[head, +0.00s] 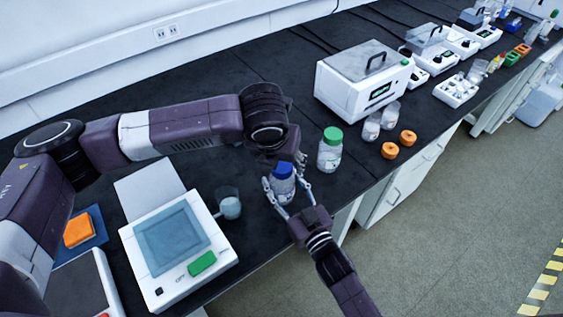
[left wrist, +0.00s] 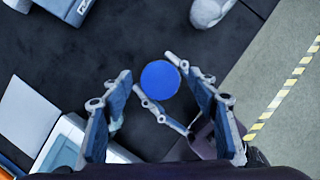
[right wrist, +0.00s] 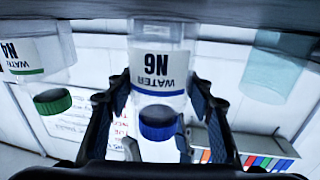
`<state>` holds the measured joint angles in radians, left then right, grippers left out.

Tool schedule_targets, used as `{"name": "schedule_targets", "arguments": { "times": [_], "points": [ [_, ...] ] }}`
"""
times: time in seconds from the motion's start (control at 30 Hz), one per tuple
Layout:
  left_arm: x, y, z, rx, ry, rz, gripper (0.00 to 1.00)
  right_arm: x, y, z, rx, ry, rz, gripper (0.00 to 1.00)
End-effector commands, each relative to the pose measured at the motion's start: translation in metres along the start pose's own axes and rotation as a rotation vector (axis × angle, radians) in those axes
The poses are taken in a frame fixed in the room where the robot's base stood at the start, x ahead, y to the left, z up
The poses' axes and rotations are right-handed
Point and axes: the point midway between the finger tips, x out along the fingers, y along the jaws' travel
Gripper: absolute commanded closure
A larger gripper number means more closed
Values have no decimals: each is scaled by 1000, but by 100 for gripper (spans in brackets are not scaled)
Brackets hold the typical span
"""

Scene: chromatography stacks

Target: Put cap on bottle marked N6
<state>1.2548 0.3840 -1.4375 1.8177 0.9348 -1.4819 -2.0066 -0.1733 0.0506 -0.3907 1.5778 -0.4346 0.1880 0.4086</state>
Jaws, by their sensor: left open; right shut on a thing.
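The bottle marked N6 (right wrist: 163,62) appears upside down in the right wrist view, with a blue cap (right wrist: 158,122) at its mouth. In the head view the bottle (head: 280,188) stands on the dark bench near its front edge, with the blue cap (head: 284,169) on top. I cannot tell whether the cap is screwed tight. My right gripper (head: 287,187) is shut on the bottle's sides. My left gripper (head: 283,158) is open and empty just above the cap. The left wrist view looks down on the cap (left wrist: 160,80), ahead of the open fingers.
A green-capped bottle marked N4 (right wrist: 22,52) stands close by on the right in the head view (head: 330,155). Beyond it are clear bottles (head: 372,127) and orange caps (head: 390,150).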

Motion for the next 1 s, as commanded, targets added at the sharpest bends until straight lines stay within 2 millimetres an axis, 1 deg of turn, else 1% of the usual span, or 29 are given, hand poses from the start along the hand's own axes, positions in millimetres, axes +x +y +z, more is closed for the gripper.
{"name": "schedule_targets", "arguments": {
  "times": [0.03, 0.2, 0.27, 0.5, 0.53, 0.67, 0.77, 0.87, 1.0],
  "points": [
    [-7, 0, 4, 1, -5, -1, 46, 0, 0, 0, -1, -1, 1, 100],
    [-28, 0, 13, 1, -5, -1, 46, 0, 1, 0, 0, -1, 1, 100],
    [-32, 0, 14, 1, -2, -1, 46, 0, 1, 0, -1, -1, 1, 100],
    [-34, 0, 14, 1, -1, 0, 46, 0, 1, 0, -1, -1, 1, 100],
    [-34, 0, 14, 1, -1, 0, 49, 0, 1, 0, -1, -1, 1, 100],
    [-33, 0, 15, -31, 4, 2, 49, 0, 1, 0, 0, 0, 1, 100],
    [-33, 1, 16, -119, 16, 7, 49, 0, 1, 0, 0, 0, 1, 100],
    [-33, 2, 18, -270, 37, 18, 49, 0, 1, 0, 0, 0, 1, 100],
    [-34, 4, 20, -539, 74, 45, 49, 0, 0, 0, 0, 0, 1, 100]
  ]
}}
